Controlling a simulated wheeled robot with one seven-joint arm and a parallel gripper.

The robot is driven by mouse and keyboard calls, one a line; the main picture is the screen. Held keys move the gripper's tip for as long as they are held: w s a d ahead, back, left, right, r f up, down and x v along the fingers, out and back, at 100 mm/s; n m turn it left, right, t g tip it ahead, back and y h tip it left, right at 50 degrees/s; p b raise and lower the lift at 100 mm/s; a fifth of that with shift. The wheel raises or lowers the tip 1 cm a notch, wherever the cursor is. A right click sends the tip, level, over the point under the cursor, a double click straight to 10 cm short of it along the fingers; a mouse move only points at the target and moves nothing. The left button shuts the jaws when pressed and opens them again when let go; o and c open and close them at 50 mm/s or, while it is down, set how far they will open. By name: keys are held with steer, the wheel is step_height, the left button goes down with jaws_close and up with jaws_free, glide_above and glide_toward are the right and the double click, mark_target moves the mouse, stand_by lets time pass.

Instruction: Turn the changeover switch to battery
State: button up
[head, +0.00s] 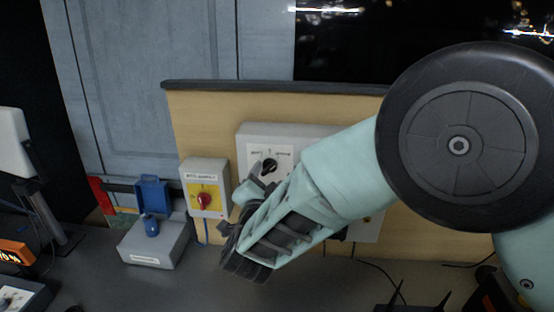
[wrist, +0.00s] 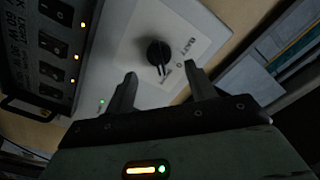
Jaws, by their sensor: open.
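The changeover switch is a black rotary knob (head: 269,166) on a white plate, on a light grey box (head: 290,131) against the tan panel. In the wrist view the knob (wrist: 158,52) is just ahead of my fingertips. Its pale line points down the picture, towards a small word that I cannot read clearly. BATT is printed to the knob's right in that view, away from the line. My gripper (wrist: 161,80) is open and empty, one finger on each side below the knob, apparently not touching it. In the head view my gripper (head: 240,222) partly covers the box.
A yellow-faced box with a red knob (head: 204,201) is left of the switch box. A grey box with a blue lid and plug (head: 152,226) stands on the counter. A dark panel of rocker switches (wrist: 52,45) is close on the left in the wrist view.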

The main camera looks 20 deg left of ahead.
mark_target(270, 169)
steer(key=shift+p+x, duration=0.6)
steer(key=shift+x, duration=1.3)
steer(key=c, duration=1)
steer(key=shift+o, duration=0.2)
